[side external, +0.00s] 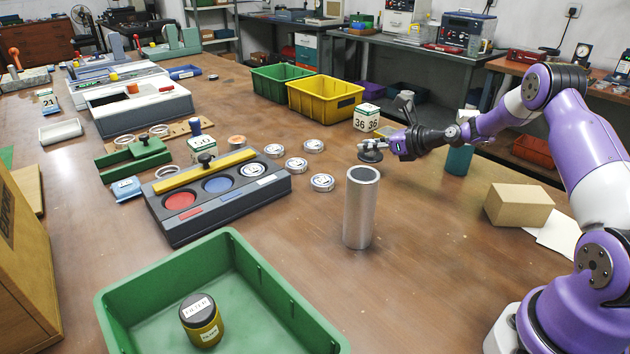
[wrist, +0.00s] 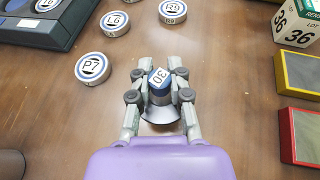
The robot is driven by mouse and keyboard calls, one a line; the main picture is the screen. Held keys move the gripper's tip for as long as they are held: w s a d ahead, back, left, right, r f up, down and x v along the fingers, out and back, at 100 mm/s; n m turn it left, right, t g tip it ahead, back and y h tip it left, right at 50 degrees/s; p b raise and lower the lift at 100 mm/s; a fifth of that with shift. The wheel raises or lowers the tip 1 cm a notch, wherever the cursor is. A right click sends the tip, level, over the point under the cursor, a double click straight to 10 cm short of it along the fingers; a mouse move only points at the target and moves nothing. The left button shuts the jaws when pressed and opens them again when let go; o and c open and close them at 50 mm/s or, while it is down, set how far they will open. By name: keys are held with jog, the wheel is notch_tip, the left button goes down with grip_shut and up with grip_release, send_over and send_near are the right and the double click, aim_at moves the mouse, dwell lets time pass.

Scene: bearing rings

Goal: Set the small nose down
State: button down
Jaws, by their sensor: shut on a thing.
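The small nose (wrist: 158,115) is a grey flared piece with a blue top and a white label reading 30, seen in the wrist view. My gripper (wrist: 160,72) is shut on it, one finger on each side. In the side view my gripper (side external: 385,148) reaches in from the right, and the nose (side external: 371,155) shows as a small dark piece at its tip, flared end down. It is low over the brown table, behind the steel cylinder; I cannot tell whether it touches the table. The fingers hide part of its sides.
Several labelled bearing rings (side external: 322,183) lie left of the nose, beside a dark tray (side external: 215,225) with red and blue wells. A tall steel cylinder (side external: 360,210) stands in front. A 36 block (side external: 366,118) stands behind. Bare table lies right of the cylinder, before a cardboard box (side external: 518,205).

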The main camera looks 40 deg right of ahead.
aim_at(371, 161)
jog(key=shift+d+f, duration=0.2)
jog(key=shift+d, duration=0.15)
jog(key=shift+f, duration=2.05)
jog(key=shift+f, duration=0.1)
jog(key=c, duration=0.8)
grip_release()
jog(key=shift+c, duration=0.2)
